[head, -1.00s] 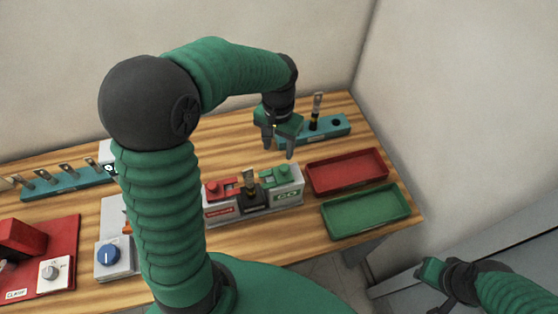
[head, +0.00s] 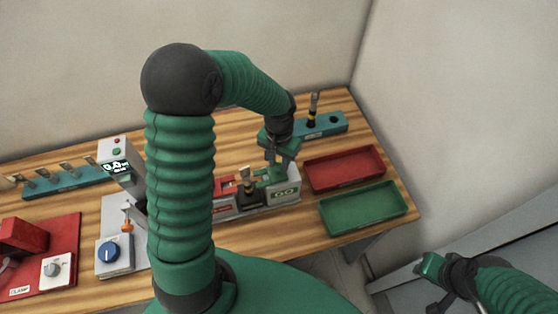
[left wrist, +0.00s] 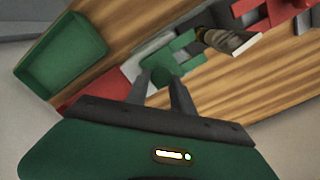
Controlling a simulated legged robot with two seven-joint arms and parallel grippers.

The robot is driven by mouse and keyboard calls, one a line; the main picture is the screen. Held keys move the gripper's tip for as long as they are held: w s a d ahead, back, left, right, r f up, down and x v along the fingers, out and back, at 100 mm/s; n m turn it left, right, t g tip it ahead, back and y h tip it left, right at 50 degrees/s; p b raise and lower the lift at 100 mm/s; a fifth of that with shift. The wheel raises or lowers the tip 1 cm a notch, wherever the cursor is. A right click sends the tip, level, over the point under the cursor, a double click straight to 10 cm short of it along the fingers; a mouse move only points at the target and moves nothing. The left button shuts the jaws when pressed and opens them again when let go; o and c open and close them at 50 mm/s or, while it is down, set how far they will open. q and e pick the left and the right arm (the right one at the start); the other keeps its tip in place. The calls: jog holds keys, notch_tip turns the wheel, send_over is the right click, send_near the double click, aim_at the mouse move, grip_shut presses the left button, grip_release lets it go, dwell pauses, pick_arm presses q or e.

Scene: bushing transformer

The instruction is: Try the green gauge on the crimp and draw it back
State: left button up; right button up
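The green gauge (head: 278,174) sits at the right end of a grey block with a GO label. The crimp is on an upright dark terminal piece (head: 247,184) beside it, mid-block. It also shows in the left wrist view (left wrist: 232,40), left of which lies the green gauge (left wrist: 182,56). My left gripper (head: 279,161) points down at the green gauge. My right gripper (head: 430,268) is at the lower right, away from the table.
A red gauge (head: 226,187) sits on the block's left side. A red tray (head: 345,168) and a green tray (head: 362,208) lie to the right. A teal rack (head: 328,126) with one terminal stands behind. My left arm hides part of the table.

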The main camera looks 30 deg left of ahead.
pick_arm(q)
jog(key=shift+w+d+r, duration=0.1)
jog(key=shift+d, duration=0.1)
jog(key=shift+c, duration=1.1)
jog(key=shift+w+d, duration=0.15)
grip_shut()
pick_arm(e)
jog(key=shift+w+d+f, duration=0.1)
jog(key=shift+w+d, duration=0.15)
jog(key=shift+d, duration=0.1)
pick_arm(q)
jog(key=shift+s+a, duration=0.2)
pick_arm(e)
jog(key=shift+s+a, duration=0.15)
jog(key=shift+a, duration=0.1)
pick_arm(q)
jog(key=shift+d, duration=0.1)
